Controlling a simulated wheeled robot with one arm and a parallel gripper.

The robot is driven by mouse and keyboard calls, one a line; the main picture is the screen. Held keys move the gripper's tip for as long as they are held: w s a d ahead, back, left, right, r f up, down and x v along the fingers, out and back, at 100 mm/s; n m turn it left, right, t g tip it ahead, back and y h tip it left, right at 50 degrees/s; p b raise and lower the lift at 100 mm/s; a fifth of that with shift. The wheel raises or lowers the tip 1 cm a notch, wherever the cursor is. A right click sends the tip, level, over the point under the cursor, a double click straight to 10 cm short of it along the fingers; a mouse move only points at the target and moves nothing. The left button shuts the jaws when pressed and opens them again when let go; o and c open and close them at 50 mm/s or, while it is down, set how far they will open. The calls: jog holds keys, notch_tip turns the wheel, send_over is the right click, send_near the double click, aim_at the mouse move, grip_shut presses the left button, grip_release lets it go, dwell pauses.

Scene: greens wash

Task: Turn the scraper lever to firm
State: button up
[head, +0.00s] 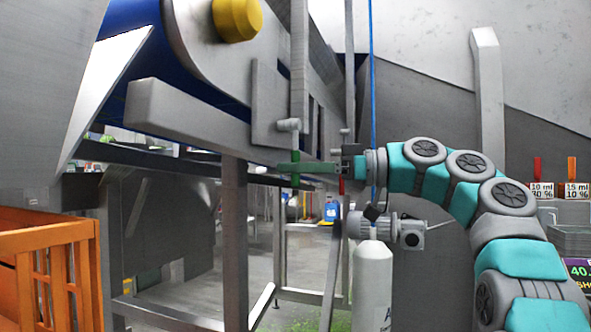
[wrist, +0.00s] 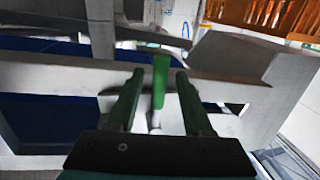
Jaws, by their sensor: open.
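The scraper lever (head: 295,156) shows in the head view as a short green grip below a grey pivot on the conveyor's side frame. In the wrist view its green grip (wrist: 161,80) on a pale rod lies between my two fingers, with a gap on each side. My gripper (head: 290,168) is open and reaches left to the lever, its green fingers around the grip without visibly closing on it. My gripper also fills the lower middle of the wrist view (wrist: 160,96). I cannot read any firm marking.
The grey conveyor frame (head: 190,118) with a yellow knob (head: 238,18) stands right behind the lever. A white bottle (head: 373,285) and a motor (head: 390,229) are below my arm. An orange crate (head: 50,265) is at lower left.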

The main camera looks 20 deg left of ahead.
jog(key=shift+a, duration=0.1)
grip_shut()
dwell(0.3)
dwell(1.1)
